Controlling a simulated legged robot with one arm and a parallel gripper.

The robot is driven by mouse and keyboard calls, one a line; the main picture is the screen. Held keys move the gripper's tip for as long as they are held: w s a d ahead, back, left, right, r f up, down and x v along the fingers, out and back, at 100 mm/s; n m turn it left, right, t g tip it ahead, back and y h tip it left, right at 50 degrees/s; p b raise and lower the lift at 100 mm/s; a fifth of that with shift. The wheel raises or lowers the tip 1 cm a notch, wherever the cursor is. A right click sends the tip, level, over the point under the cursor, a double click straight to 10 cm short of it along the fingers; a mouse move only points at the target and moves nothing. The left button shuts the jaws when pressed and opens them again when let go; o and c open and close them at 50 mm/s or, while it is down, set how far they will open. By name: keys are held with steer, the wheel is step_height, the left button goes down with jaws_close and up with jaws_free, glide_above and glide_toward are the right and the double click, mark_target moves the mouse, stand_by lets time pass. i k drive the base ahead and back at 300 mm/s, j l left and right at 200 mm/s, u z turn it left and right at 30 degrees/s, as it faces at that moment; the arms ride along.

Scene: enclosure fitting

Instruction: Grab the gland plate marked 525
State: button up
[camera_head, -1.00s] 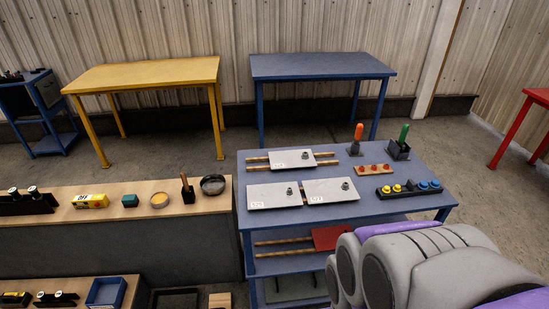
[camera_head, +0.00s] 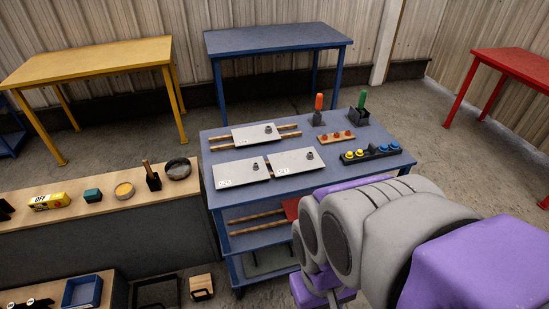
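Three light grey gland plates with small labels and a dark fitting each lie on the blue cart's top (camera_head: 370,132). One is at the back (camera_head: 256,134), lying across two wooden rails. One is front left (camera_head: 238,171) and one front right (camera_head: 298,163), side by side. The labels are too small to read surely, so I cannot tell which is marked 525. My folded arm fills the lower right of the view, to the right of and nearer than the plates. The fingers of my gripper cannot be made out.
An orange-handled tool (camera_head: 318,105), a green-handled tool in a block (camera_head: 360,112), a wooden strip with red knobs (camera_head: 336,137) and a black strip of yellow and blue buttons (camera_head: 372,153) share the cart top. A wooden-topped bench (camera_head: 95,206) adjoins at left. Floor shows beyond the cart.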

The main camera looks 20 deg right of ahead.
mark_target(228, 174)
steer(key=i+j, duration=0.65)
steer(key=j, duration=0.2)
steer(key=i+l+z, duration=0.05)
